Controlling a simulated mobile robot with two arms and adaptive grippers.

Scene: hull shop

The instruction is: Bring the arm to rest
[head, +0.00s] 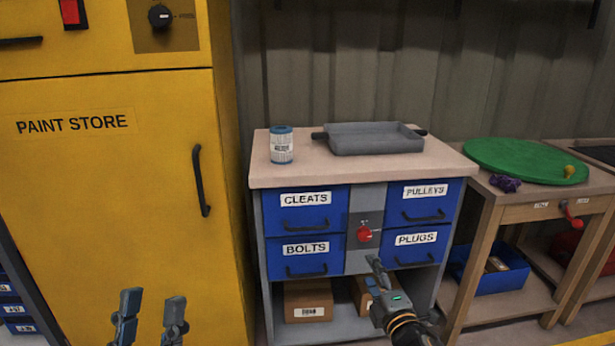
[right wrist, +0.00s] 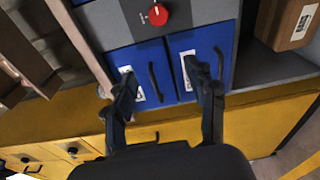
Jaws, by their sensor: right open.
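My right gripper (head: 376,266) is in front of the blue-drawer workbench (head: 350,172), just below its red rotary knob (head: 364,234). In the right wrist view the gripper (right wrist: 163,75) has its two fingers spread, with nothing between them. Two blue drawers with dark handles show behind the fingers, and the red knob (right wrist: 153,16) is at the top, apart from them. My left gripper (head: 150,308) is at the bottom left of the head view, in front of the yellow cabinet. Its two fingers stand apart and look empty.
The yellow paint store cabinet (head: 110,190) stands at the left, its door shut. A blue-and-white can (head: 281,146) and a grey tray (head: 375,140) stand on the bench. Cardboard boxes (head: 308,300) sit on its lower shelf. A wooden table with a green disc (head: 525,160) is at the right.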

